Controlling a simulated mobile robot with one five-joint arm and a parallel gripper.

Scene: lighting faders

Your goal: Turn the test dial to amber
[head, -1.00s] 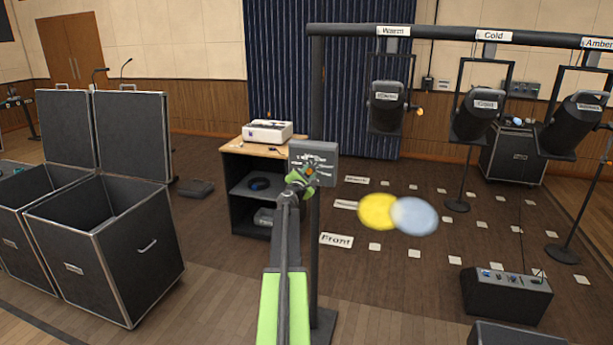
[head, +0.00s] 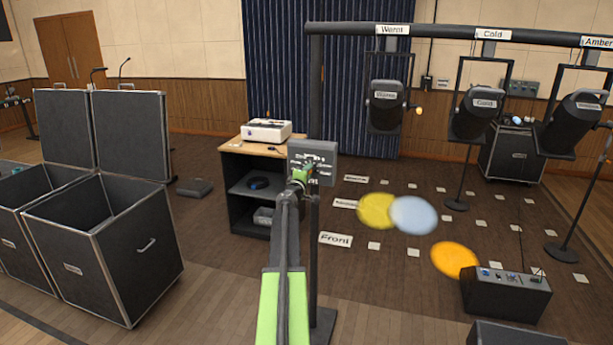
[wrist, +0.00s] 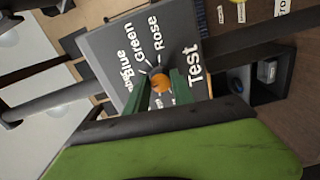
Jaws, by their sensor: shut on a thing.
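The test dial (wrist: 159,83) is a small orange knob on a dark grey panel (wrist: 108,50) lettered Test, Rose, Green and Blue. Another label at the panel's left edge is partly cut off or covered. My gripper (wrist: 160,91) has its green fingers on both sides of the knob, shut on it. In the head view the panel (head: 313,149) is on a dark post, and my gripper (head: 302,174) is at its face. The dial is too small to read there. I cannot tell which label its pointer meets.
An orange light pool (head: 455,260) lies on the floor right of the yellow pool (head: 377,211) and pale blue pool (head: 414,215). Lamps labelled Warm (head: 387,107), Cold (head: 478,116) and Amber (head: 575,124) hang above. A shelf unit (head: 232,190) stands behind the post's left.

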